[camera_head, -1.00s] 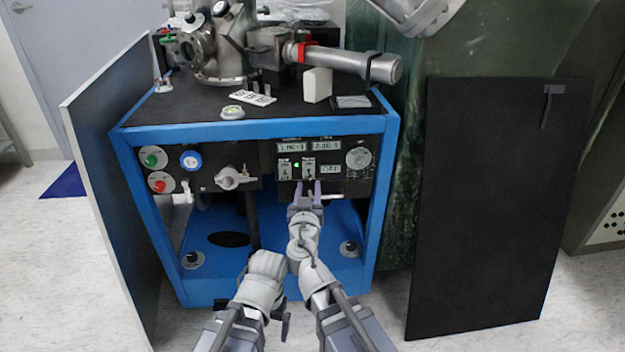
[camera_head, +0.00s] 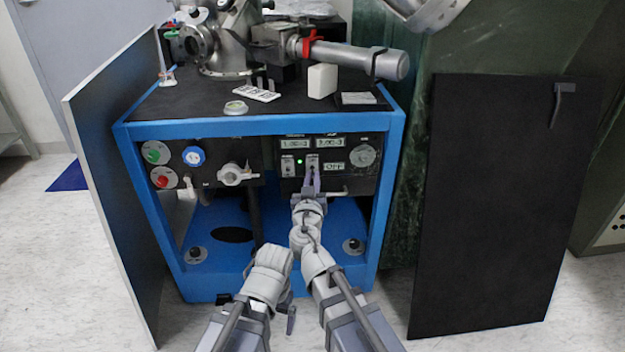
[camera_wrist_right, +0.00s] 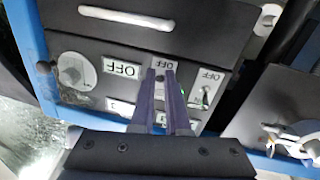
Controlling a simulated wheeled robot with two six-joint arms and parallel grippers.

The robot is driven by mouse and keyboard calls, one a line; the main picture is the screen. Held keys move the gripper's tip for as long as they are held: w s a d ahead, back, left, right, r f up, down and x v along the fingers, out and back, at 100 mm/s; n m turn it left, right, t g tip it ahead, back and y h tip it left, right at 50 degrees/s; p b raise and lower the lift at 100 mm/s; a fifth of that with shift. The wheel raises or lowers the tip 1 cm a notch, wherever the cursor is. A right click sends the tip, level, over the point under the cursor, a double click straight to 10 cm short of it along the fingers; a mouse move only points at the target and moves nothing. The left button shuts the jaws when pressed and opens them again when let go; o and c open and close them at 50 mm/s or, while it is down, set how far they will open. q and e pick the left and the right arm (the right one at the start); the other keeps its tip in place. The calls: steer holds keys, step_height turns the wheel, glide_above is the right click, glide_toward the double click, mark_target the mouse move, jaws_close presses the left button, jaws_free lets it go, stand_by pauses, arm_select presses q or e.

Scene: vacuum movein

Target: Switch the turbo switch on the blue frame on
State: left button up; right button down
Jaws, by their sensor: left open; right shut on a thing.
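The blue frame (camera_head: 262,130) carries a dark control panel (camera_head: 350,185) at its front with two small toggle switches. My right gripper (camera_head: 312,177) is shut at the right-hand one, which I take to be the turbo switch; its fingers mostly hide it. In the right wrist view, the fingers (camera_wrist_right: 162,74) meet close to the panel between an OFF display (camera_wrist_right: 122,69) and the other switch (camera_wrist_right: 205,97). That other switch also shows in the head view (camera_head: 288,167). The switch labels are too small to read. My left gripper (camera_head: 291,319) is low in front of the frame, empty and mostly hidden by its wrist.
A green lamp (camera_head: 300,161) is lit between the switches. A round knob (camera_head: 363,156) is at the panel's right. A valve handle (camera_head: 235,175) and green and red buttons are at the left. A grey panel (camera_head: 115,190) leans at the left and a black panel (camera_head: 480,200) at the right.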

mark_target(313, 170)
stand_by(0.3)
steer(key=shift+r+p, duration=0.25)
steer(key=shift+p, duration=0.25)
steer(key=r+g+p, duration=0.1)
steer(key=g+p, duration=0.1)
steer(key=p, duration=0.3)
steer(key=r+g+p, duration=0.1)
steer(key=g+p, duration=0.2)
steer(key=p, duration=0.3)
steer(key=r+n+g+y+p, duration=0.1)
steer(key=g+p, duration=0.2)
steer(key=p, duration=0.3)
steer(key=shift+w+a+r, duration=0.1)
steer(key=shift+w, duration=0.15)
steer(key=shift+w+g+p, duration=0.1)
steer(key=shift+g+p, duration=0.8)
steer(key=shift+p, duration=0.25)
steer(key=c, duration=0.9)
jaws_free()
